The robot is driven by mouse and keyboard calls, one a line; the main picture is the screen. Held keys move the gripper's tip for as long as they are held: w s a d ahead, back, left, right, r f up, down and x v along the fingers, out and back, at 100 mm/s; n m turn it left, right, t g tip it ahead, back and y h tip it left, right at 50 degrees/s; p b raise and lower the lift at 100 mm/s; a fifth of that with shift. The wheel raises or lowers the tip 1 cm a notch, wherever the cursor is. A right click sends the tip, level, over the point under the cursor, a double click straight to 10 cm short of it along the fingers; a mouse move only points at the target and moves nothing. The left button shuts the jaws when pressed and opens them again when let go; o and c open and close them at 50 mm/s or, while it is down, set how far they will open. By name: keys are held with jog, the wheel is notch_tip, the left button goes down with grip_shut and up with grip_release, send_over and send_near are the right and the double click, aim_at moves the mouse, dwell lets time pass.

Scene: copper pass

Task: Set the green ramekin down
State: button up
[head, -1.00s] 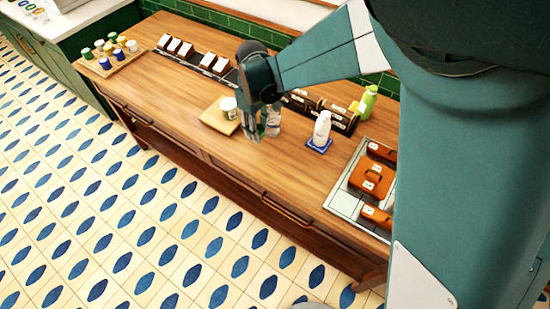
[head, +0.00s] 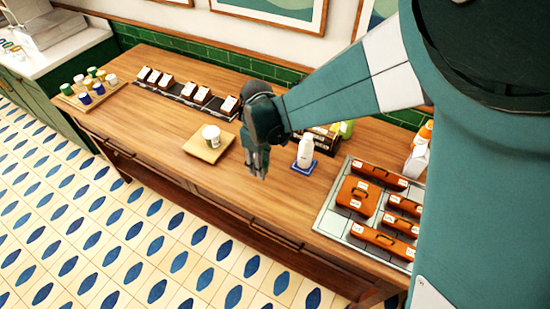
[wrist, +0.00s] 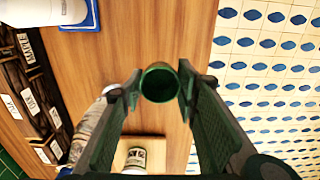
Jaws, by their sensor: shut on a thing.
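My gripper (head: 258,170) is over the wooden counter (head: 170,95), between the small wooden board and the white bottle. In the wrist view its fingertips (wrist: 158,88) are shut on the green ramekin (wrist: 158,83), one finger on each side. The ramekin's open, dark green mouth faces the camera, and bare counter shows around it. I cannot tell whether its base touches the counter. In the head view I cannot make the ramekin out at the gripper.
The white bottle (head: 305,152) stands on a blue mat (head: 297,166). A clear item (wrist: 88,128) shows beside a finger. A tray of orange cases (head: 331,217) is at right, lidded pots (head: 86,97) at far left.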

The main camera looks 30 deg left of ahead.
send_over(263, 185)
jog(key=shift+a+f, duration=0.1)
jog(key=shift+f, duration=2.6)
jog(key=shift+f, duration=0.1)
jog(key=shift+f, duration=1.8)
jog(key=shift+f, duration=0.15)
jog(key=o, duration=0.9)
jog(key=shift+r, duration=6.15)
